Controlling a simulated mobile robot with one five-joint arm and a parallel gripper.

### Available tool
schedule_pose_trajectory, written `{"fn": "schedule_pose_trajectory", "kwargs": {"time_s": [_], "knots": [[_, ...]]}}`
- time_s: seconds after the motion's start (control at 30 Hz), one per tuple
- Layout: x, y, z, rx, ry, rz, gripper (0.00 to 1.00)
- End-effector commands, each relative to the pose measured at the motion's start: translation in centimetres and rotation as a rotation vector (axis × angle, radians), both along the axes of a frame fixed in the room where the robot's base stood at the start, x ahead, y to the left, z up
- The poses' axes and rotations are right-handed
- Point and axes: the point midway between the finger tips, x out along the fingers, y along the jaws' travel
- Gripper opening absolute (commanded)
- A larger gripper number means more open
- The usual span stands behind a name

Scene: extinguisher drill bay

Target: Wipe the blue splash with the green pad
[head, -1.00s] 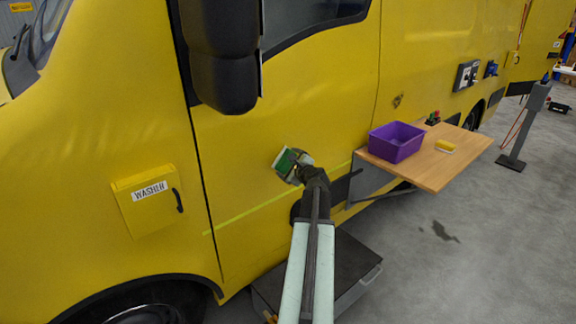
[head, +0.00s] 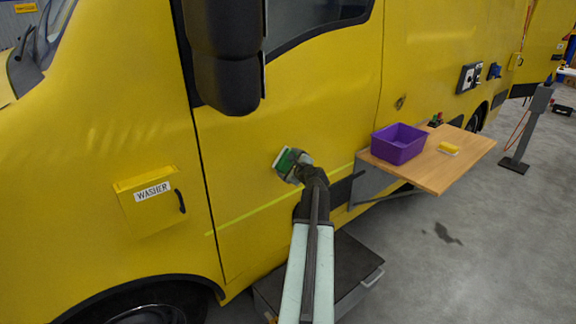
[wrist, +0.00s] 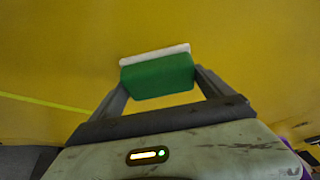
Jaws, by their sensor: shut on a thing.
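The green pad (head: 286,161) is a green block with a white face, held in front of the yellow vehicle door. In the wrist view the green pad (wrist: 158,75) sits between the two fingers, its white face towards the yellow panel. My gripper (head: 294,163) is shut on it; the fingers also show in the wrist view (wrist: 160,88). I cannot tell whether the white face touches the panel. No blue splash shows on the door in either view; the pad and gripper hide part of the panel.
A fold-out wooden shelf (head: 440,176) stands right of my arm, bearing a purple bin (head: 398,143) and a yellow sponge-like block (head: 448,149). A washer box (head: 150,198) projects at left. A large mirror (head: 222,60) hangs above. A dark step (head: 325,275) lies below.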

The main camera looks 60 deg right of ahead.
Motion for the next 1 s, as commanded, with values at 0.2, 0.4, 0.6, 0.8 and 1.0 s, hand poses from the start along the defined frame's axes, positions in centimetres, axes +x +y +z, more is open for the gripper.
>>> {"fn": "schedule_pose_trajectory", "kwargs": {"time_s": [0.2, 0.4, 0.6, 0.8, 1.0], "knots": [[0.4, -0.2, 0.0, 0.000, 0.000, 0.000, 0.58], [0.4, -0.5, 0.0, 0.000, 0.000, -0.001, 0.58], [-0.3, -2.3, 0.0, -0.001, 0.000, -0.003, 0.58], [-1.0, -4.0, 0.0, 0.000, 0.000, -0.002, 0.58], [-1.1, -4.1, 0.0, 0.000, 0.000, -0.001, 0.58]]}}
